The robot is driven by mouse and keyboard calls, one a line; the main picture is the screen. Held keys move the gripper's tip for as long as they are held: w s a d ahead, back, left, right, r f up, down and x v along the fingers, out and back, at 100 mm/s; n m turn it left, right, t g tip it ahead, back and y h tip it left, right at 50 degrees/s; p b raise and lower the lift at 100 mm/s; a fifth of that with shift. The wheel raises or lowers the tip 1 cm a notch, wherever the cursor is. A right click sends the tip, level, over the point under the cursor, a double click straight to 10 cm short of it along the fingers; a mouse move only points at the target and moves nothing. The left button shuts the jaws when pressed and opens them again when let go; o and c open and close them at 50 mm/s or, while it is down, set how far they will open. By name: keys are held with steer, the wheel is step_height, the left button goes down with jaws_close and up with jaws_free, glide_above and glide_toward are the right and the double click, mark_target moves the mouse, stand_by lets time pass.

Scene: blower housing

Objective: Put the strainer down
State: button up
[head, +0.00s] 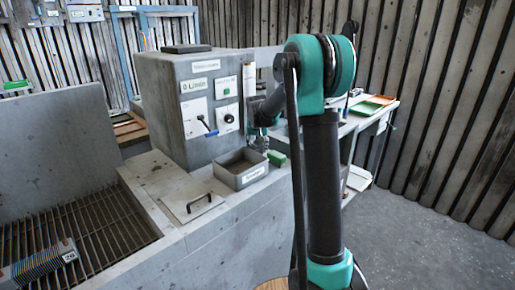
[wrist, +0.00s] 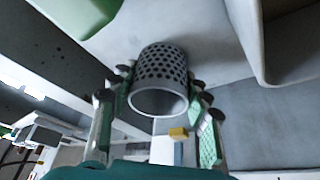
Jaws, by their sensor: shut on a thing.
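The strainer (wrist: 165,68) is a grey perforated cylinder with a smooth pale rim, shown in the wrist view. My gripper (wrist: 158,85) is shut on it, with one finger on each side. A pale grey surface shows behind the strainer; I cannot tell whether the strainer touches it. In the head view my gripper (head: 260,139) is small, beside the grey control box and just behind the labelled grey bin. The strainer is not clearly made out there.
The open grey bin (head: 240,168) stands on the ledge, with a green block (head: 277,158) beside it. The control box (head: 196,105) rises to the left. A lid with a handle (head: 199,202) and a slatted grate (head: 85,235) lie nearer. A side table (head: 355,124) stands behind my arm.

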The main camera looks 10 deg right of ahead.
steer(key=o, duration=1.2)
steer(key=shift+f, duration=0.1)
steer(key=shift+o, duration=0.2)
steer(key=v, duration=1.2)
